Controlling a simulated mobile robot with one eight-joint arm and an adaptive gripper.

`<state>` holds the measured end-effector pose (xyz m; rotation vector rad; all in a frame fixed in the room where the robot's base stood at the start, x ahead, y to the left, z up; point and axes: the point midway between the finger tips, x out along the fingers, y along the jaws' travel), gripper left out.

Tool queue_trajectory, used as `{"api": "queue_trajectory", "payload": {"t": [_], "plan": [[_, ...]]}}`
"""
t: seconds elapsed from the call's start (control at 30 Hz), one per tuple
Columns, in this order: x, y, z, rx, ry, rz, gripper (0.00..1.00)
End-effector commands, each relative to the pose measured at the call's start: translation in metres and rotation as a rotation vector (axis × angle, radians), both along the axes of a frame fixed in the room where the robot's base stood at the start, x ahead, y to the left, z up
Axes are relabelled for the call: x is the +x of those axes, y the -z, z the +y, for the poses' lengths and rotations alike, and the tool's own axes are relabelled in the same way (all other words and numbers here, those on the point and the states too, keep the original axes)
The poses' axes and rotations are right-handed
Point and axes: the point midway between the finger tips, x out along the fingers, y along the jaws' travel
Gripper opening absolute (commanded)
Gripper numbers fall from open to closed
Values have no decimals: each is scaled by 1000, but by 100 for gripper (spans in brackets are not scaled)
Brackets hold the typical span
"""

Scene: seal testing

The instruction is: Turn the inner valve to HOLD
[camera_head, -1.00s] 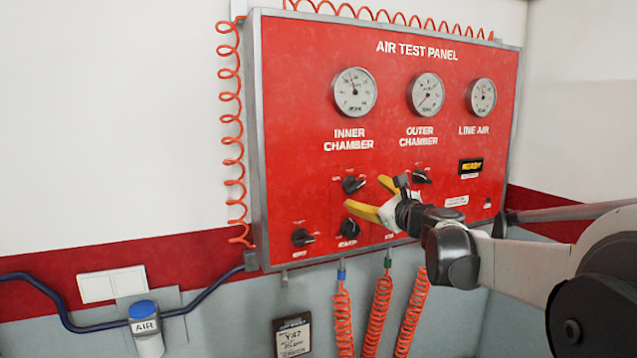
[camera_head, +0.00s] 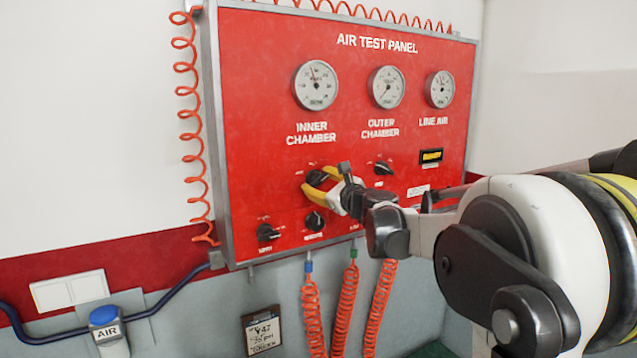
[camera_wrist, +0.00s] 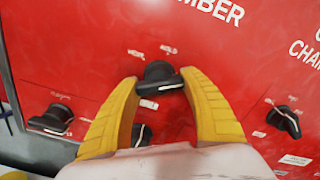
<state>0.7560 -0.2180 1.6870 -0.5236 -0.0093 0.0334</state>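The inner valve is a black knob (camera_head: 316,178) on the red air test panel (camera_head: 250,130), below the INNER CHAMBER label and gauge (camera_head: 315,85). In the wrist view the knob (camera_wrist: 160,76) sits between the yellow fingertips of my gripper (camera_wrist: 160,85). My gripper (camera_head: 318,186) is open around the knob, with gaps visible at the left fingertip. The right fingertip is close to the knob's pointer end; I cannot tell if it touches.
Other black knobs are near: the outer chamber knob (camera_head: 384,168) to the right, and two lower ones, left (camera_head: 267,232) and middle (camera_head: 315,221). Orange coiled hoses (camera_head: 312,310) hang below the panel.

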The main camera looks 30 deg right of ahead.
Motion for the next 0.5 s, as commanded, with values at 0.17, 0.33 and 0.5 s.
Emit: {"api": "queue_trajectory", "payload": {"t": [0.17,0.33,0.5], "plan": [[0,0,0,-17,0,-1,22],[0,1,0,-77,0,-3,22],[0,1,-1,-192,0,-7,22]]}}
